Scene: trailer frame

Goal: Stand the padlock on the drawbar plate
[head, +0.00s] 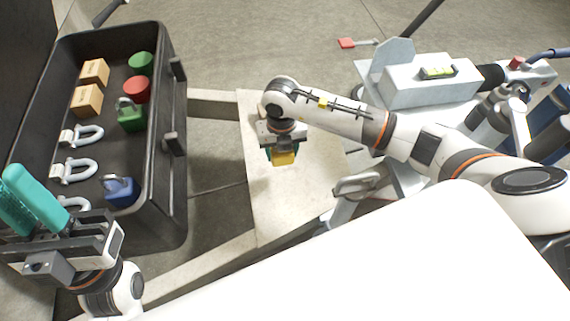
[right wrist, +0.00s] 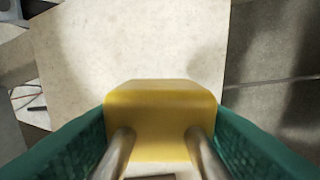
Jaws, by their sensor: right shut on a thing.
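My right gripper (head: 282,150) is shut on a yellow padlock (head: 285,159) over the pale drawbar plate (head: 285,205). In the right wrist view the padlock's yellow body (right wrist: 160,105) sits between the two green fingers, with the shackle's two metal legs towards the camera. The plate (right wrist: 130,40) shows beyond it. I cannot tell whether the padlock's underside touches the plate. My left gripper (head: 35,200), with teal fingers, is at the near left corner of the black case; its opening is unclear.
The black case (head: 180,150) holds a green padlock (head: 130,115), a blue padlock (head: 121,190), shackles, wooden blocks (head: 94,72) and green and red round pieces. A grey box with a level (head: 437,72) stands at right. A metal loop (head: 357,184) is beside the plate.

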